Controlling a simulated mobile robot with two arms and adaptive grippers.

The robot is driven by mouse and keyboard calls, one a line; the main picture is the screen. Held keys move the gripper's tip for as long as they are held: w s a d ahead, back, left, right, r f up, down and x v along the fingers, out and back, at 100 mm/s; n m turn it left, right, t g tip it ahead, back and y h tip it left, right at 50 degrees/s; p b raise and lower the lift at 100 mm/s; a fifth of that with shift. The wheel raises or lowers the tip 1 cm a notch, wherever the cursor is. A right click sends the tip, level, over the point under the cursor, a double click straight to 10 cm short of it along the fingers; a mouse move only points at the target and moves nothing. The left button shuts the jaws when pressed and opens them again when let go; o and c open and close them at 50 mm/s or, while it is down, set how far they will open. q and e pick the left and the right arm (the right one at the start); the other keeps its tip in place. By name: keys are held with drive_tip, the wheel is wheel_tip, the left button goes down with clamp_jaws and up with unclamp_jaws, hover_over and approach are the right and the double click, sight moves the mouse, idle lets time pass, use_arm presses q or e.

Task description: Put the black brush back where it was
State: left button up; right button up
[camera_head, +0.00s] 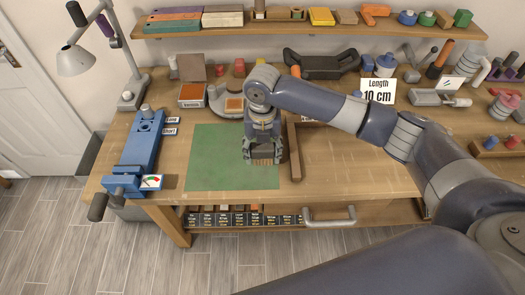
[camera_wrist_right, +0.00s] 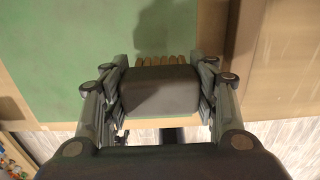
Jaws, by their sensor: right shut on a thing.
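My right gripper (camera_head: 262,155) is over the green mat (camera_head: 210,165), near its right side. In the wrist view my right gripper (camera_wrist_right: 165,90) is shut on the black brush (camera_wrist_right: 160,97), a dark block between both fingers with a row of tan bristles along its upper edge. I cannot tell whether the brush touches the mat. My left gripper is not in view.
A wooden L-shaped piece (camera_head: 295,150) lies just right of the mat. A blue vise-like tool (camera_head: 141,145) stands on the left. A "Length 10 cm" sign (camera_head: 378,92) and several tools line the back and right. The bench front right of the L-piece is clear.

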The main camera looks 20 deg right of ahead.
sight(263, 146)
drive_tip(key=shift+f, duration=0.65)
drive_tip(key=shift+f, duration=0.1)
drive_tip(key=o, duration=0.9)
drive_tip(key=shift+o, duration=0.2)
wheel_tip(263, 146, up, 11)
drive_tip(key=b, duration=0.2)
drive_tip(key=shift+b, duration=0.3)
drive_tip(key=shift+r, duration=0.65)
